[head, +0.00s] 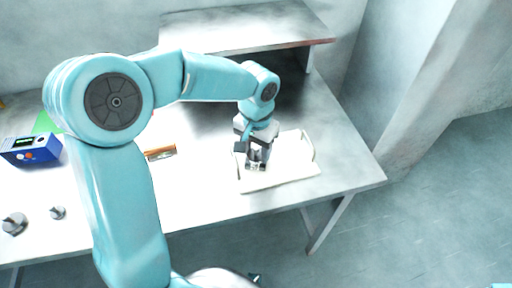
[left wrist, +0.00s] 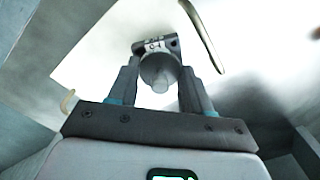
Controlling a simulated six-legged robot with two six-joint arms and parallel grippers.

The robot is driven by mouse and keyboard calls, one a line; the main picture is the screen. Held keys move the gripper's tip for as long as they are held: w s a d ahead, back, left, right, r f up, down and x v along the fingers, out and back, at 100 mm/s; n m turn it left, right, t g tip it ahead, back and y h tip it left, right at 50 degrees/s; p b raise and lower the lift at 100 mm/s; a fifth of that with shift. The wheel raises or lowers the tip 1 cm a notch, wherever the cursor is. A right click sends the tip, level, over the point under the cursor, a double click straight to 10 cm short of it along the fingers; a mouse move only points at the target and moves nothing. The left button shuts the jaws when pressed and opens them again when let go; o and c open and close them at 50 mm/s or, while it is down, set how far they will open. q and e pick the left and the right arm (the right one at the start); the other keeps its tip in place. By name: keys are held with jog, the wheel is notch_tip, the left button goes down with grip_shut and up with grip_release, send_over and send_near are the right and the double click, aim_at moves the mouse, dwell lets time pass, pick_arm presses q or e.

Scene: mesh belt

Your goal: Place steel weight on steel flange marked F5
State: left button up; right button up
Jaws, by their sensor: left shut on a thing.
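My left gripper (head: 257,163) reaches down into a shallow white tray (head: 288,180) on the table's right part. In the left wrist view its two fingers (left wrist: 161,68) are shut on a grey steel weight (left wrist: 159,75), round with a small knob toward the camera. A darker grey steel piece with holes and a small label (left wrist: 155,45) shows right behind the weight. It may be a flange; I cannot read the label surely, nor tell whether the weight touches it. My right gripper is not in view.
Two small knobbed metal pieces (head: 14,223) (head: 57,212) stand at the table's left. A blue device (head: 30,150) with a green display is behind them, by a green mat (head: 47,122). A small brown item (head: 160,153) lies mid-table. A raised shelf (head: 245,27) stands at the back.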

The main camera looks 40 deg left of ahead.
aim_at(256, 148)
pick_arm(q)
jog(key=shift+f, duration=0.3)
jog(key=o, duration=1.2)
jog(key=shift+r, duration=0.3)
notch_tip(256, 148, up, 13)
jog(key=shift+f+p, duration=0.1)
jog(key=shift+p, duration=0.8)
